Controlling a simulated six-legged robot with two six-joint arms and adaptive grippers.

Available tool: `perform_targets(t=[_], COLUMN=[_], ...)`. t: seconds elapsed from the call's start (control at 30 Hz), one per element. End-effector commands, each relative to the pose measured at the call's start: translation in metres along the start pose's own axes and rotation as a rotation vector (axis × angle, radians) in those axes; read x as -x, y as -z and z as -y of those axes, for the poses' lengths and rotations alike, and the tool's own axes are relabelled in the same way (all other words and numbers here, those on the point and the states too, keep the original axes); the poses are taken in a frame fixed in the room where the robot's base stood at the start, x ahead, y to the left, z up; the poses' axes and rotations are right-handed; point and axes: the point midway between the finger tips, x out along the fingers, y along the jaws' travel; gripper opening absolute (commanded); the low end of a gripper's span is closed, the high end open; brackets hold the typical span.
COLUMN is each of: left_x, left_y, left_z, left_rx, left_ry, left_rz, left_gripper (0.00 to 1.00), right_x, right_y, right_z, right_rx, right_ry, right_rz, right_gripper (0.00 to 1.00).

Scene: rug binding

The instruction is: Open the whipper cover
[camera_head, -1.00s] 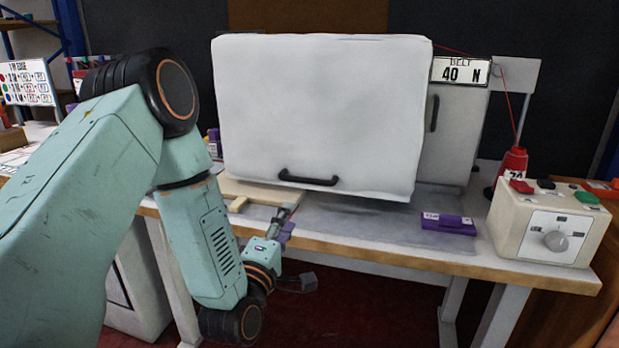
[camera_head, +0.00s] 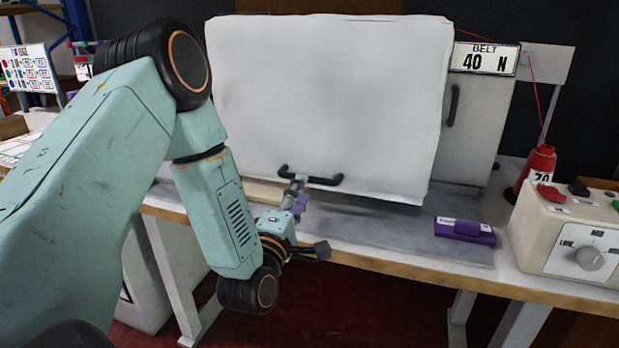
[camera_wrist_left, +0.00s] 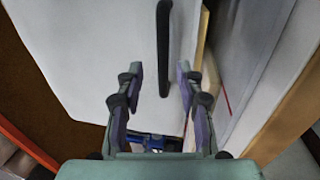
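The whipper cover (camera_head: 325,100) is a large pale grey-white panel standing over the table. It hangs down in front of the machine, with a black bar handle (camera_head: 325,181) near its lower edge. My left gripper (camera_head: 297,187) is at the left part of this handle. In the left wrist view my left gripper (camera_wrist_left: 161,72) is open, and the black handle (camera_wrist_left: 163,45) runs lengthwise between its two fingers in the picture. I cannot tell whether the fingers touch it. The pale cover (camera_wrist_left: 95,50) fills much of that view. My right gripper is not in view.
A purple labelled block (camera_head: 465,231) lies on the table right of the cover. A red thread cone (camera_head: 537,168) and a control box with a dial (camera_head: 565,240) stand farther right. A "BELT 40 N" sign (camera_head: 485,59) is beside the cover. The table's front edge (camera_head: 400,274) runs below.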

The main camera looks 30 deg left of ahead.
Motion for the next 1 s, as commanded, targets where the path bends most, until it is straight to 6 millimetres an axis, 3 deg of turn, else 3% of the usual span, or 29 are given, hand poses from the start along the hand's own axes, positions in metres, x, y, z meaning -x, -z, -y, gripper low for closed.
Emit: perform_targets(t=[0.33,0.73,1.0], left_x=[-0.048,-0.059,-0.059], left_y=[0.000,0.000,0.000], left_z=[0.001,0.000,0.001], left_rx=[-0.001,0.000,0.000], left_ry=[-0.002,0.000,0.000], left_rz=[0.000,0.000,0.000], left_gripper=[0.37,0.37,0.14], right_x=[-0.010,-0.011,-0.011], right_y=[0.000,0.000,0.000], right_z=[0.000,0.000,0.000], right_rx=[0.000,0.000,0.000], right_ry=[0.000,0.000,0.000], right_rz=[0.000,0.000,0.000], right_gripper=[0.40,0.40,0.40])
